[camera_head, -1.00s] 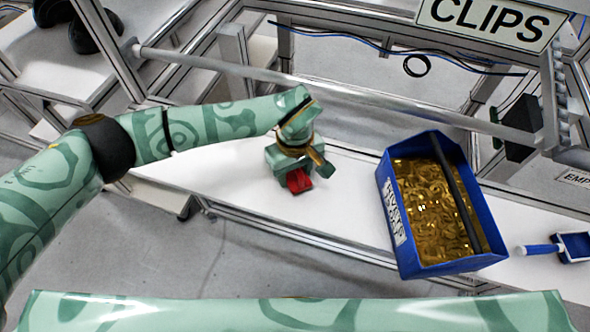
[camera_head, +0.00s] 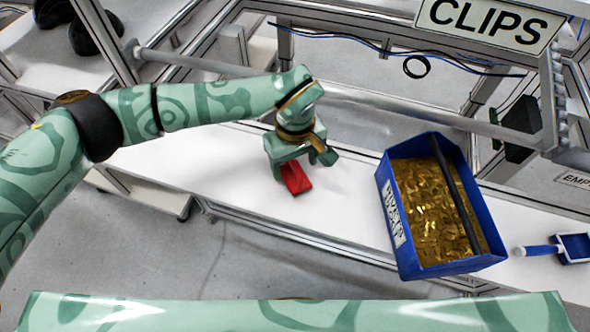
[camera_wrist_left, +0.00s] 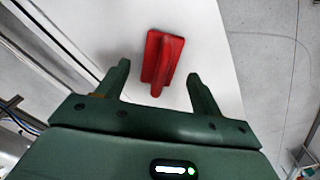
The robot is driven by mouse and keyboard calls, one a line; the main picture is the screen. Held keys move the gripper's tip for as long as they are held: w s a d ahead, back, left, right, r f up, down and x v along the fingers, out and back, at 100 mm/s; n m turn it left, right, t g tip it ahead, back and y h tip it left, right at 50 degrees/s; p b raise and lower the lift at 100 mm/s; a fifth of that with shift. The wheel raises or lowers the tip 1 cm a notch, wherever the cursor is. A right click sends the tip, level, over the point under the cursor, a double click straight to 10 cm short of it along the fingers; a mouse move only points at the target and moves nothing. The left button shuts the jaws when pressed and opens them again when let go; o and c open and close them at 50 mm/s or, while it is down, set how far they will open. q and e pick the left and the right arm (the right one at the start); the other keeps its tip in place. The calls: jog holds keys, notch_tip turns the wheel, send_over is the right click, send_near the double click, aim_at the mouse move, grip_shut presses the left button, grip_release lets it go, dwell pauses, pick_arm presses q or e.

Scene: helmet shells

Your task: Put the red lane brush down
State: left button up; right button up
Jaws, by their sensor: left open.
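The red lane brush (camera_head: 295,178) lies on the white bench top (camera_head: 215,160), partly hidden by my left gripper in the head view. My left gripper (camera_head: 300,166) is above and beside it, with its jaws apart. In the left wrist view the whole brush (camera_wrist_left: 162,60) shows flat on the white surface, its ridge-like handle pointing toward the gripper. The open fingers (camera_wrist_left: 160,84) stand either side of the handle's near end, with clear gaps. My right gripper is not in view.
A blue bin (camera_head: 408,235) of brass-coloured clips stands to the right of my left gripper. A blue-handled brush or scoop (camera_head: 540,249) lies at the far right. A metal rail (camera_head: 400,103) runs behind the gripper. The bench is clear left of the brush.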

aim_at(295, 165)
pick_arm(q)
notch_tip(295, 165, up, 8)
jog(key=shift+f, duration=0.1)
dwell(0.4)
